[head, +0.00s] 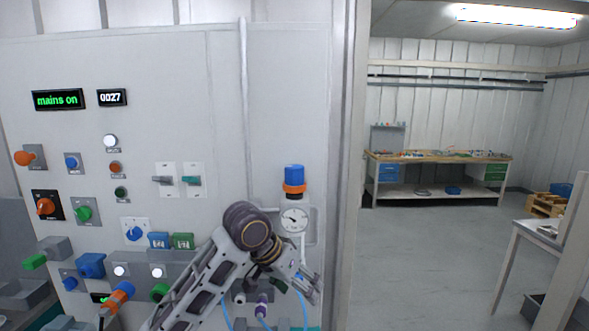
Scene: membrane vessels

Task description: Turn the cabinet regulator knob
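The regulator on the cabinet (285,100) has a blue knob (294,172) with an orange ring below it. A round white pressure gauge (294,219) sits under the knob. My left gripper (310,287) is in front of the cabinet, below the gauge and apart from the knob. Its arm rises from the bottom and bends at a dark round joint left of the gauge. The fingers are small and seen at an angle, so their opening is unclear. My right gripper is not in view.
Left of the arm, the panel carries several switches, knobs and lamps, and a green "mains on" display (57,100). Blue hoses (304,308) hang below the gripper. Right of the cabinet is open floor (430,245), with a workbench (440,157) at the back and a table (545,233) at right.

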